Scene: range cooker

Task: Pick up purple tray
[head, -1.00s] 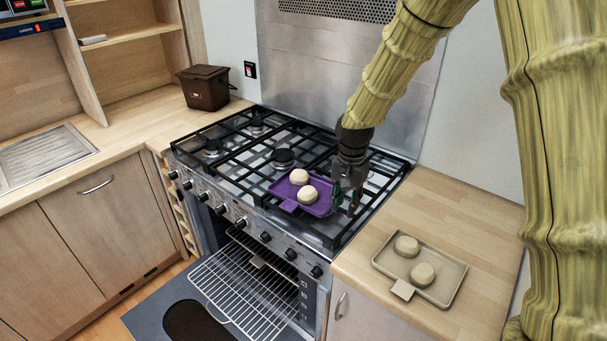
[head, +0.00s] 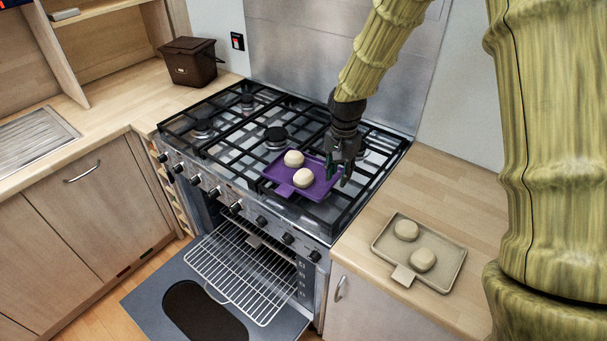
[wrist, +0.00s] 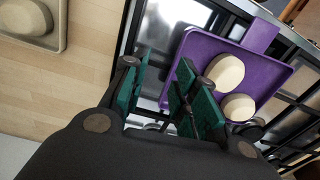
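The purple tray (head: 320,187) lies on the right part of the hob grates, with two pale buns (head: 294,158) on it and its tab toward the front. In the wrist view the purple tray (wrist: 202,50) is at the right, with both buns beside my fingers. My gripper (head: 343,172) points down at the tray's right edge. In the wrist view my gripper (wrist: 160,95) has its green-padded fingers apart, one beyond the tray's edge and the others overlapping the tray edge in view. Whether they touch the rim is unclear.
A beige tray (head: 447,272) with two buns sits on the right counter. The oven door (head: 165,285) is down, with a wire rack (head: 240,275) pulled out. A brown bin (head: 193,62) stands on the left counter. The left grates are clear.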

